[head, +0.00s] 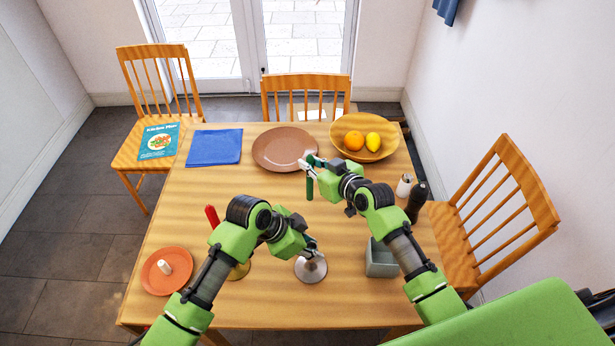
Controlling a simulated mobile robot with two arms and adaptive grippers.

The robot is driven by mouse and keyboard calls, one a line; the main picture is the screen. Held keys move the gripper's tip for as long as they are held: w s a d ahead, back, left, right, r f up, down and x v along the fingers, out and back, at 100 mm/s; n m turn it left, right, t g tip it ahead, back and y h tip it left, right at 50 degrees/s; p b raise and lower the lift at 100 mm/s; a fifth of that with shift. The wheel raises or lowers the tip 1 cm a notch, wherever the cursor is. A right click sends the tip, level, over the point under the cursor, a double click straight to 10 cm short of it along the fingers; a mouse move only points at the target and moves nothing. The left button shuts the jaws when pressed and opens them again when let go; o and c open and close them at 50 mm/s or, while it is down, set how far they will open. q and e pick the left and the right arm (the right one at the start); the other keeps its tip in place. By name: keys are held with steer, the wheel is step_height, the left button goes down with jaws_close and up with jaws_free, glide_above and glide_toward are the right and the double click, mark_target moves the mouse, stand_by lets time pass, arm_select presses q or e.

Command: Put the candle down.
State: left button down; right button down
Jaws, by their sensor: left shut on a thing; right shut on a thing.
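A green candle (310,190) hangs upright in my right gripper (309,165), which is shut on it above the table near the brown plate. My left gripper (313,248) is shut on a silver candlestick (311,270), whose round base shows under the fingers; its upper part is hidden. A red candle (212,216) stands left of my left arm, above a gold holder (239,271) mostly hidden by that arm. A short white candle (165,267) is on the orange plate (172,285) at the table's front left.
A brown plate (275,148), blue cloth (214,147) and wooden bowl (378,152) with fruit lie at the back. A grey-green box (381,262), a white shaker (404,186) and a dark mill (417,202) stand at the right.

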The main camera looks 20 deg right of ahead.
mark_target(310, 178)
steer(key=shift+f, duration=2.05)
steer(key=c, duration=2.3)
jaws_free()
steer(key=shift+f, duration=0.15)
steer(key=shift+o, duration=1.4)
